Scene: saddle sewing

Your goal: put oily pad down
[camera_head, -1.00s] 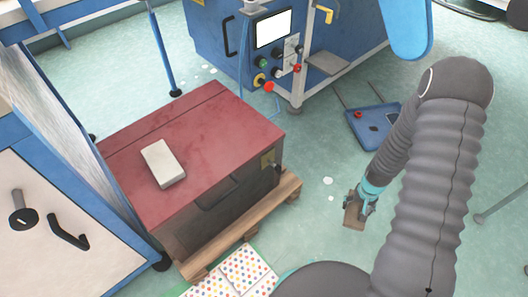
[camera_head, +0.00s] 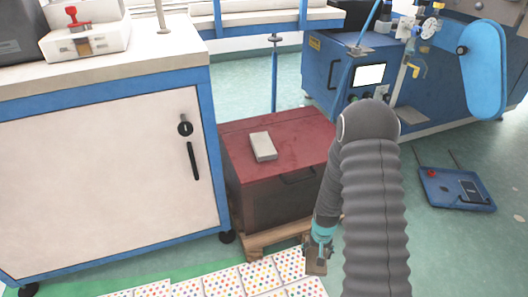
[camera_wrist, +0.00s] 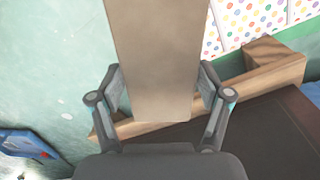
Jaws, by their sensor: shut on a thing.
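My gripper (camera_head: 319,246) hangs low in the head view, in front of the red-topped chest's right end. It is shut on a brown, flat, block-like pad (camera_head: 316,266), which hangs below it. In the wrist view the pad (camera_wrist: 158,50) extends away between the two fingers of my gripper (camera_wrist: 160,92), and its far end runs out of the frame. A second, pale grey pad (camera_head: 263,146) lies on the dark red lid of the chest (camera_head: 300,138), well apart from my gripper.
Colour-dotted white sheets (camera_head: 215,286) lie on the floor at front. The chest stands on a wooden pallet (camera_head: 262,243). A white cabinet with blue frame (camera_head: 100,170) stands left. A blue tray (camera_head: 432,193) lies on the floor at right. A blue machine (camera_head: 326,75) stands behind.

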